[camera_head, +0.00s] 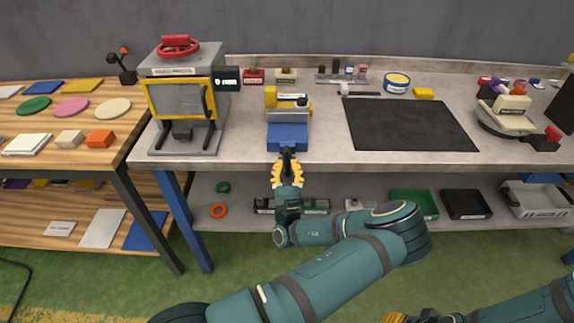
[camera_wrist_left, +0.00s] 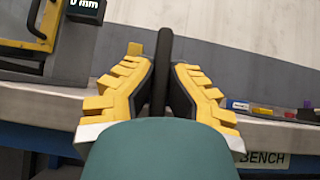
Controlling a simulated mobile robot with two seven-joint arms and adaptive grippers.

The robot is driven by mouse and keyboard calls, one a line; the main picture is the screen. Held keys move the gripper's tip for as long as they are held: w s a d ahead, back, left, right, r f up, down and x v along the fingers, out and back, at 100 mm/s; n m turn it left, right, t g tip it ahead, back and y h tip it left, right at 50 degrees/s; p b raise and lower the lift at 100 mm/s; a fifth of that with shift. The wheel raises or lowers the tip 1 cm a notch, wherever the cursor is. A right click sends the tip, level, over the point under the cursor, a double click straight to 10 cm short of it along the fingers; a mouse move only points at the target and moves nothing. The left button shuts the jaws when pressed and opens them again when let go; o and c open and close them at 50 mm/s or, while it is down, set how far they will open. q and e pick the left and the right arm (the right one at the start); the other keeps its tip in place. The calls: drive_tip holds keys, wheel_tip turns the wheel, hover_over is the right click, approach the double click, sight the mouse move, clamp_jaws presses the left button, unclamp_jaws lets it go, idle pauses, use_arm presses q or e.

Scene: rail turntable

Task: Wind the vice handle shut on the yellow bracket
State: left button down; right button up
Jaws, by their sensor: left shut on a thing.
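The blue vice (camera_head: 288,138) stands at the front edge of the grey bench. A yellow upright piece (camera_head: 270,98), likely the yellow bracket, shows at its left rear; I cannot tell whether the jaws touch it. My left gripper (camera_head: 287,163) is in front of the vice, its yellow fingers closed around the dark vice handle. In the left wrist view, the handle (camera_wrist_left: 162,65) is a black bar running between the fingertips of the gripper (camera_wrist_left: 161,88). My right gripper (camera_head: 405,319) is partly in view at the bottom edge, apart from the bench; its opening is unclear.
A grey machine (camera_head: 180,62) with a yellow-framed window and red handwheel stands left of the vice. A black mat (camera_head: 410,124) lies to the right, bare. A small digital display (camera_head: 228,78) sits behind the vice's left side. Trays are on the shelf below.

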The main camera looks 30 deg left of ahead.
use_arm(q)
drive_tip(key=shift+w+r, duration=0.2)
drive_tip(key=shift+r, duration=0.05)
drive_tip(key=c, duration=1)
unclamp_jaws()
drive_tip(key=shift+w+a+f, duration=0.1)
drive_tip(key=shift+w+f, duration=0.05)
drive_tip(key=shift+f, duration=0.05)
drive_tip(key=v, duration=1.2)
